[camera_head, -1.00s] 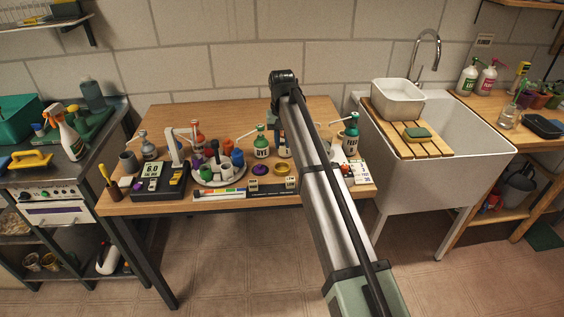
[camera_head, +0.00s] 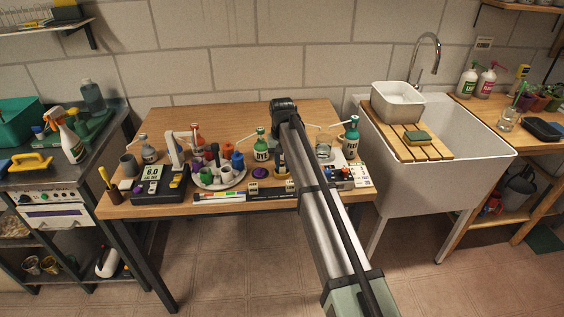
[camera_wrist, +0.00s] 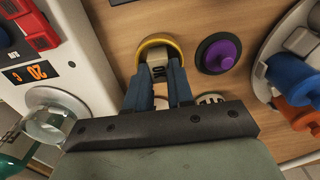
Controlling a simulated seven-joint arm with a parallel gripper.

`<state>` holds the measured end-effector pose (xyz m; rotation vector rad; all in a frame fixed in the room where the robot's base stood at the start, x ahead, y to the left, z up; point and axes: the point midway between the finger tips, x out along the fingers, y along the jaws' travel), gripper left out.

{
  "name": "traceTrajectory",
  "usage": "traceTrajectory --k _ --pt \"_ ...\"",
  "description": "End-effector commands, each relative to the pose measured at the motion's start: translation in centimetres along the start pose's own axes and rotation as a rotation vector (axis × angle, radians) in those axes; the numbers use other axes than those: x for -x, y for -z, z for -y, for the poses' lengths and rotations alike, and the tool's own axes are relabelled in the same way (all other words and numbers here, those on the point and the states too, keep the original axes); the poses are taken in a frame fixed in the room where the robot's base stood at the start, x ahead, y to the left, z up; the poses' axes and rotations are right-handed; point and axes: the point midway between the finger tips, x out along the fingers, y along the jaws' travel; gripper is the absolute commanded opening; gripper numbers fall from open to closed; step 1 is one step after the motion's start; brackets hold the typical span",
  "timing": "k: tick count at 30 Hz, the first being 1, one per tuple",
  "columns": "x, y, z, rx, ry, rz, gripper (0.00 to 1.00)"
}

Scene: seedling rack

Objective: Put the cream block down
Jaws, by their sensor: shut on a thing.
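In the wrist view my gripper (camera_wrist: 159,88) points down at the table with its two dark blue fingers close together. Between the fingertips is the cream block (camera_wrist: 158,69), with dark marks on its top. The block shows inside the outline of a round yellow dish (camera_wrist: 143,50); whether it touches the dish bottom I cannot tell. A round dish with a purple knob (camera_wrist: 221,53) sits just right of the yellow one.
A white device with an orange display (camera_wrist: 38,72) and a glass jar (camera_wrist: 48,118) stand left of the fingers. A round carousel (camera_wrist: 273,45) with coloured pieces is at the right. Pale round labelled pieces lie partly under my gripper body. The back of the table (camera_head: 200,112) is clear.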

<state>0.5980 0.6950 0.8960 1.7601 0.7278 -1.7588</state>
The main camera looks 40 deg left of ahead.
Motion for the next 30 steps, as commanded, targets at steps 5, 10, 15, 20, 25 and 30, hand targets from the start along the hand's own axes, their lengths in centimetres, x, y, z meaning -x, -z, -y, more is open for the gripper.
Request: traceTrajectory --k 5,10,15,20,25,30 --pt "-0.1 0.0 0.0 0.000 0.000 0.000 0.33" --pt "-0.1 0.0 0.0 0.000 0.000 0.000 0.47" --pt "-0.1 0.0 0.0 0.000 0.000 0.000 0.47" --pt "0.4 0.0 0.0 0.000 0.000 -0.001 0.47" --pt "2.5 0.1 0.0 0.000 0.000 -0.002 0.47" --pt "5.8 0.1 0.0 0.000 0.000 -0.002 0.47"
